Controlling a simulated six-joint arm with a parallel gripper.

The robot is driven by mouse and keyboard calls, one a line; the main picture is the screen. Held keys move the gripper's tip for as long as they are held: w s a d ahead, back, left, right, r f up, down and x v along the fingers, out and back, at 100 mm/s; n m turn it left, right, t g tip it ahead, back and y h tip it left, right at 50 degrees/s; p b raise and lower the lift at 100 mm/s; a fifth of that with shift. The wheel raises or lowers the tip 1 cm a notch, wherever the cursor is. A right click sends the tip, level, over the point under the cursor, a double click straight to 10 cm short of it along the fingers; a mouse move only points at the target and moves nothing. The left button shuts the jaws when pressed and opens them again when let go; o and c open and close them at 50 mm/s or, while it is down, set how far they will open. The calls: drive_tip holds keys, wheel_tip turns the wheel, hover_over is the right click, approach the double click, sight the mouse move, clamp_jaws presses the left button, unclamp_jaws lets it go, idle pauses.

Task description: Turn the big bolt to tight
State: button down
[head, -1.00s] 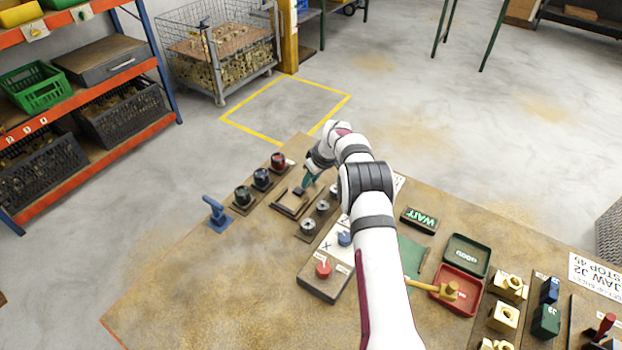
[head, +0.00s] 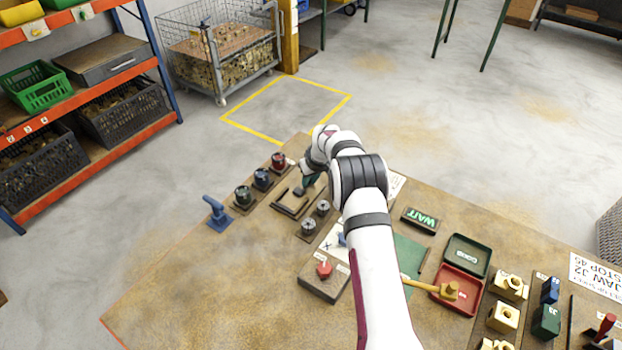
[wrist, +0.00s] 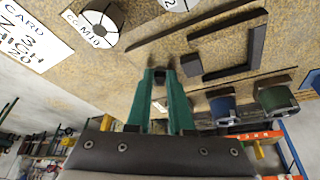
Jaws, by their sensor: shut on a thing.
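Two round grey pieces with dark centres, which look like the bolts, stand on a small plate left of my arm: a nearer one (head: 308,228) and a farther one (head: 323,207). I cannot tell which is the big one. In the wrist view, one round piece (wrist: 98,27) is beside a label that seems to read M10. My gripper (head: 307,185) has green fingers and is low beyond the bolts, by a dark L-shaped frame (head: 289,207). In the wrist view, my gripper (wrist: 160,78) is shut on a small dark piece, mostly hidden between the fingers. A dark block (wrist: 190,65) shows beside the right fingertip.
Green, blue and red knobs (head: 261,178) stand in a row left of the frame. A blue handle (head: 216,213) is at the table's left edge. A red knob box (head: 323,270), a WAIT sign (head: 421,220), trays (head: 466,255) and a hammer (head: 447,290) lie nearer. The front-left tabletop is clear.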

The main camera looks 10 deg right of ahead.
drive_tip(key=m+h, duration=0.1)
drive_tip(key=m, duration=0.1)
drive_tip(key=m+h, duration=0.1)
drive_tip(key=m, duration=0.2)
drive_tip(key=shift+a, duration=0.4)
idle(0.3)
drive_tip(key=c, duration=1.1)
unclamp_jaws()
drive_tip(key=v, duration=1.6)
drive_tip(key=shift+a+f, duration=0.1)
